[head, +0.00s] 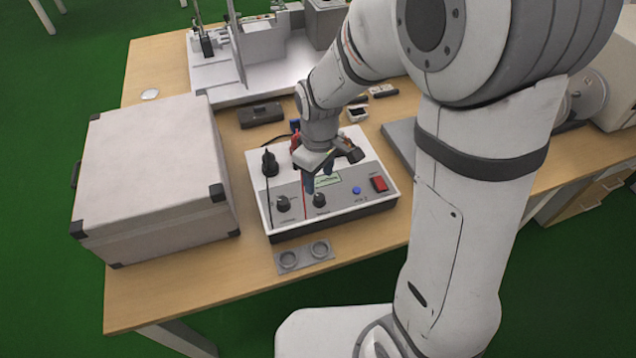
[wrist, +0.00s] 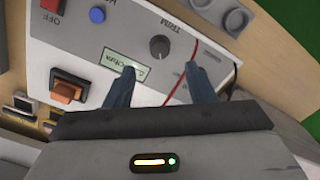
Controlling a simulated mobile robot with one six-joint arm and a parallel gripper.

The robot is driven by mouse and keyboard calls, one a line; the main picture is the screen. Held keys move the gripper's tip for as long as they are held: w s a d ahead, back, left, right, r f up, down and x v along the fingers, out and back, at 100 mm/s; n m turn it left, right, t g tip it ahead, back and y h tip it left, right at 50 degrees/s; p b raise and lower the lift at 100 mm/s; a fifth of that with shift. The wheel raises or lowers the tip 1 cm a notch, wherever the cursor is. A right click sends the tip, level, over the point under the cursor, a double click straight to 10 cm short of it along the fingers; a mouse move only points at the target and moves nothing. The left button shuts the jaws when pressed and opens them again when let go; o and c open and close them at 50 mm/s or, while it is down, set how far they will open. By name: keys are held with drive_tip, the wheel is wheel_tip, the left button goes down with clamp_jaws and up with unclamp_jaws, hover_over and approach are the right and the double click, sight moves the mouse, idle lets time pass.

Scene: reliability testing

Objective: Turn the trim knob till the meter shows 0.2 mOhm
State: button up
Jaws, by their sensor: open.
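The trim knob (head: 319,200) is a small dark knob on the sloped front of a grey-white meter box (head: 340,209). In the wrist view the knob (wrist: 159,47), beside the word TRIM, lies between and just beyond the fingertips. My gripper (head: 318,182) is open and empty above the panel, its two blue-grey fingers (wrist: 161,68) apart. The meter's pale green display (wrist: 124,64) is partly hidden by the left finger and appears upside down.
A second knob (head: 283,204), a blue button (head: 357,190) and a red switch (head: 379,184) share the panel. A red lead (wrist: 182,75) passes close to the right finger. A large grey case (head: 155,175) stands left; a two-ring holder (head: 304,255) lies in front.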

sight(319, 196)
wheel_tip(319, 196, down, 7)
drive_tip(key=shift+r, duration=0.1)
drive_tip(key=shift+c, duration=0.4)
